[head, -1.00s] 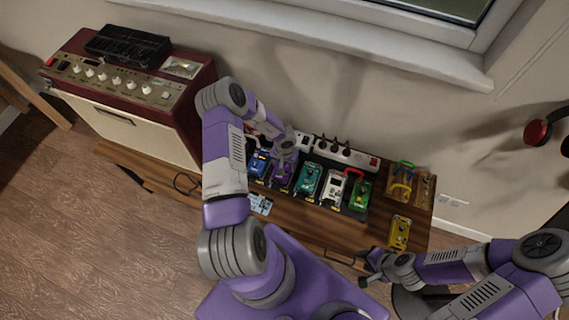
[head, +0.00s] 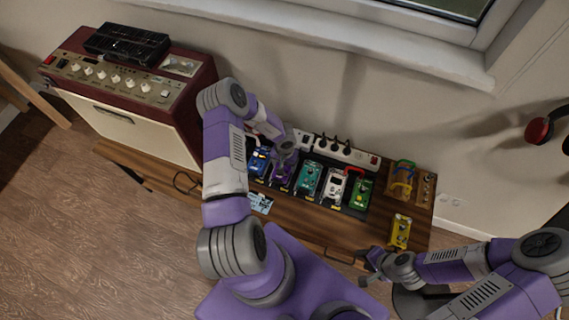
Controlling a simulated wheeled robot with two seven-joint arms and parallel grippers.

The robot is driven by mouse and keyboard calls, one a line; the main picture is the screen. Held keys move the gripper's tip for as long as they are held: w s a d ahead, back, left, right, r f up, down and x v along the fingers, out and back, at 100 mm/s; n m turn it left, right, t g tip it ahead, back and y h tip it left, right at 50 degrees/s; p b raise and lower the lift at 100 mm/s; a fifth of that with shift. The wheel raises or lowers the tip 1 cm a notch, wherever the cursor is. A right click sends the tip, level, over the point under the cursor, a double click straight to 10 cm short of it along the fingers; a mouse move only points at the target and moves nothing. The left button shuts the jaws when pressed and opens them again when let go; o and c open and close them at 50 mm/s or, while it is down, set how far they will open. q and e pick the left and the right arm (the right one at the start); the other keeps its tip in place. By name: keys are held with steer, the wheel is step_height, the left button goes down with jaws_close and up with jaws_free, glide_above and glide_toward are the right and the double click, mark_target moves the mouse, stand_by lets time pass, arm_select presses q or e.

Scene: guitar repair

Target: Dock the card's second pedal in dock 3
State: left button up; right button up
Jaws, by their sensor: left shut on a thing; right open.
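Several pedals stand in a row on a dark board on the wooden cabinet: blue (head: 259,160), purple (head: 280,178), teal (head: 309,179), white (head: 335,187) and green (head: 361,193). A yellow pedal (head: 400,232) lies apart, right of the board. A pale blue card (head: 260,203) lies in front of the board; its print is too small to read. My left gripper (head: 286,158) is shut on the purple pedal at its far end; its fingers are partly hidden. My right gripper (head: 366,268) is open and empty off the cabinet's front edge, near the yellow pedal. Dock numbers are unreadable.
A white power strip (head: 346,154) with black plugs stands behind the board. A wooden holder with coloured cables (head: 402,180) stands at the right. A red amplifier (head: 130,85) fills the left.

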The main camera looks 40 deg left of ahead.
arm_select(q)
steer(key=o, duration=1.4)
steer(key=shift+r, duration=0.1)
step_height(320, 180, up, 8)
steer(key=p, duration=0.9)
steer(key=shift+d, duration=0.3)
steer(key=s+d+r+h, duration=0.1)
steer(key=s+d, duration=0.3)
steer(key=d, duration=0.3)
steer(key=s+d+r+h+b, duration=0.1)
steer(key=s+d+r, duration=0.1)
steer(key=s+d, duration=0.3)
steer(key=s+d+r+m+h+b, duration=0.1)
steer(key=s+d, duration=0.3)
steer(key=d, duration=0.7)
steer(key=shift+s+r+h, duration=0.35)
steer(key=shift+r+h, duration=0.25)
steer(key=shift+r, duration=0.15)
